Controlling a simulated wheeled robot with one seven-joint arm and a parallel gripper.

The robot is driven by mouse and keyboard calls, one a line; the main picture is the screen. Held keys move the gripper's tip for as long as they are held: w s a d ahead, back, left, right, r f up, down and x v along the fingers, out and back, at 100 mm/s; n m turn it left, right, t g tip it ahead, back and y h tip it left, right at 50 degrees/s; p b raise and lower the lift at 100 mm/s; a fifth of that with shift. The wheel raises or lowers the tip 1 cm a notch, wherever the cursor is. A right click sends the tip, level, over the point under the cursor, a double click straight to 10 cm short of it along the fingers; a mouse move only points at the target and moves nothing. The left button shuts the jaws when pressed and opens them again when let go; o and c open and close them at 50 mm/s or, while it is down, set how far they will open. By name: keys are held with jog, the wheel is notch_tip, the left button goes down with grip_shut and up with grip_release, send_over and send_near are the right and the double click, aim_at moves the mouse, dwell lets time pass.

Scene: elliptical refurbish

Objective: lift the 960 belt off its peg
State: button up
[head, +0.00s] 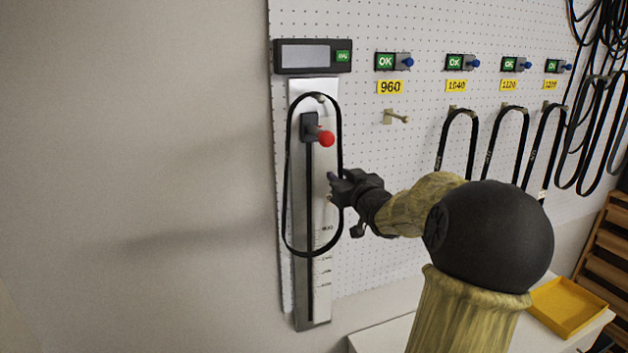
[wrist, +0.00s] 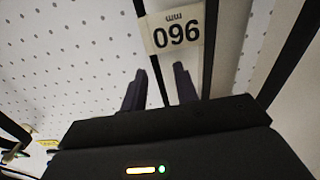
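The 960 peg (head: 397,116) below the yellow 960 label (head: 391,87) is bare. A black belt loop (head: 286,190) hangs from the top pin (head: 319,98) of the metal measuring gauge at the left, around its red-knobbed slider (head: 326,138). My gripper (head: 336,188) is at the right strand of this loop, about mid-height. In the wrist view, a white tag (wrist: 178,32) reading 960 mm, upside down, shows just beyond my gripper (wrist: 160,82). Its two fingers stand apart, with a dark strand showing between them. Whether they touch the strand cannot be told.
A display box (head: 312,56) with a green sign sits above the gauge. Several more belts (head: 457,140) hang on pegs to the right on the pegboard (head: 390,200). A yellow tray (head: 568,305) lies on the white table at lower right. The wall left of the gauge is clear.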

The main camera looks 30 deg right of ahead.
jog(key=shift+w, duration=0.2)
jog(key=shift+c, duration=0.2)
jog(key=shift+s, duration=0.1)
grip_shut()
jog(key=shift+s+r+b, duration=0.2)
jog(key=shift+r+b, duration=0.2)
jog(key=shift+b, duration=0.1)
notch_tip(320, 180, up, 6)
jog(key=b+v, duration=0.3)
jog(key=v, duration=1.6)
jog(key=shift+s+a, duration=0.25)
jog(key=shift+r, duration=0.1)
